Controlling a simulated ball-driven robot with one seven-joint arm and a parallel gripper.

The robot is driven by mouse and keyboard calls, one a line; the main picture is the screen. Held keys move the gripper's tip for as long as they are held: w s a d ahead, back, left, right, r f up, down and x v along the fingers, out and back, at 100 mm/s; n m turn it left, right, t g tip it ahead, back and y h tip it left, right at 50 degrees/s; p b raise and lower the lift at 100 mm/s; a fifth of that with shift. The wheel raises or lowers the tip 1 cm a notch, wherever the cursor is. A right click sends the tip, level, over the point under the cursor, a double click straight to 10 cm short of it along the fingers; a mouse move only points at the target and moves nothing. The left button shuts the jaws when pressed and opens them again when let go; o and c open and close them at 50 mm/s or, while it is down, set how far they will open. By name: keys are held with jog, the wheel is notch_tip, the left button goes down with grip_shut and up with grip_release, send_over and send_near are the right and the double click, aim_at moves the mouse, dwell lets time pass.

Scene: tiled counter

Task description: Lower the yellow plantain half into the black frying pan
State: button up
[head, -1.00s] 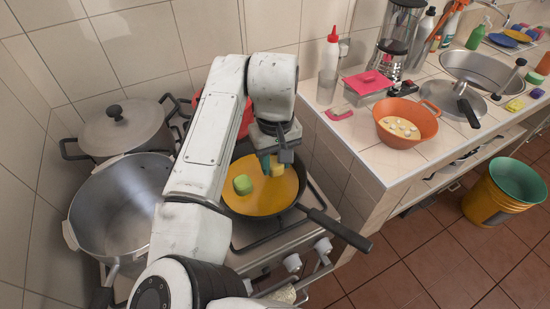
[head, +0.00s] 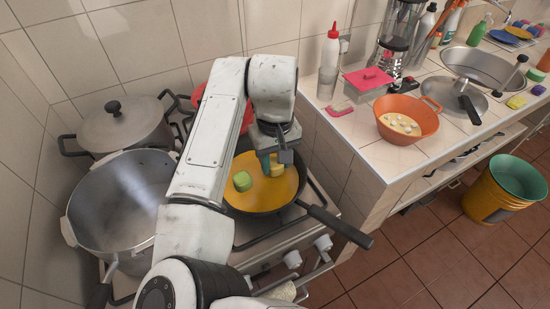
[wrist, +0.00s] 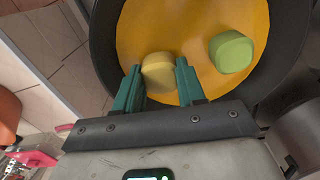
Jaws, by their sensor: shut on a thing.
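The black frying pan (head: 262,212) sits on the stove with an orange-yellow layer covering its inside; its rim also shows in the wrist view (wrist: 108,40). My gripper (head: 272,165) is over the right part of the pan, pointing down. In the wrist view its green fingers (wrist: 160,80) are shut on the yellow plantain half (wrist: 158,72). The piece also shows below the fingers in the head view (head: 276,169). I cannot tell whether it touches the pan's contents. A green piece (head: 242,181) lies in the pan to the left; it also shows in the wrist view (wrist: 231,52).
A large open pot (head: 120,205) and a lidded pot (head: 122,125) stand left of the pan. The pan's handle (head: 340,226) juts to the lower right. An orange bowl (head: 407,121) with pale pieces stands on the tiled counter (head: 372,150).

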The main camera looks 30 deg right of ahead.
jog(key=shift+f, duration=0.5)
dwell(0.4)
jog(key=o, duration=1.1)
